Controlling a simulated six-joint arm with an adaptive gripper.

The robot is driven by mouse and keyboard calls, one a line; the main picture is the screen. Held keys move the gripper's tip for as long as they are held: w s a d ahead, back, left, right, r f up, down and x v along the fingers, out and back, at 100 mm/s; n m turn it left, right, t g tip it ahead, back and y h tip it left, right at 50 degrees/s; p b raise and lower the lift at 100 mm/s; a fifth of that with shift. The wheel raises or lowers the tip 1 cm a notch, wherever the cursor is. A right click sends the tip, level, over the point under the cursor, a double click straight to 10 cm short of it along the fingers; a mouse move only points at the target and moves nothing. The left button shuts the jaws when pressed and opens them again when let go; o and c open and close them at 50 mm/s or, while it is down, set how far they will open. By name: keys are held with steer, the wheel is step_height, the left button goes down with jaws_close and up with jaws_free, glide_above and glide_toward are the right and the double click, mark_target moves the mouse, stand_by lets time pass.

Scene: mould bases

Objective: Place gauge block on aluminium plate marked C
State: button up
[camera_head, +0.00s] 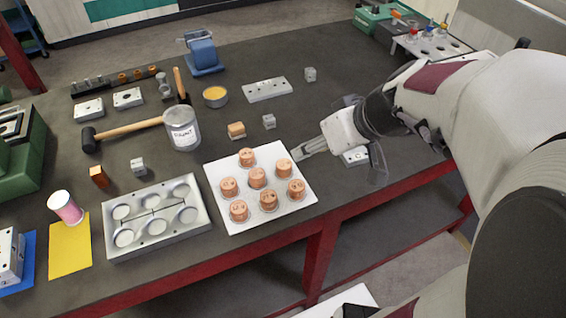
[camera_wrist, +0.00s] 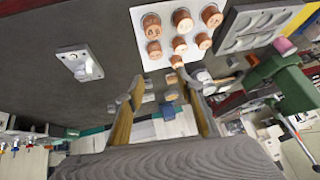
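My gripper (camera_head: 301,153) is at the right edge of the white board in the head view. In the wrist view its two fingers (camera_wrist: 165,98) stand wide apart with nothing held between them. Small grey metal blocks lie on the table: one (camera_head: 269,121) near the middle, one (camera_head: 310,74) farther back and one (camera_head: 138,167) at the left. I cannot tell which is the gauge block. Flat metal plates (camera_head: 88,109), (camera_head: 128,98) and (camera_head: 268,90) lie behind. Another plate (camera_head: 355,157) is partly hidden under my arm and shows in the wrist view (camera_wrist: 80,62). No letter C is readable.
The white board (camera_head: 219,178) carries several copper cylinders (camera_head: 257,178).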

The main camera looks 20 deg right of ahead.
steer(key=s+a+r+m+g+h, duration=0.1)
steer(key=s+a+r+h, duration=0.1)
steer(key=s+a, duration=0.7)
steer(key=shift+s+a+r, duration=0.2)
steer(key=shift+s+r, duration=0.35)
steer(key=shift+s, duration=1.3)
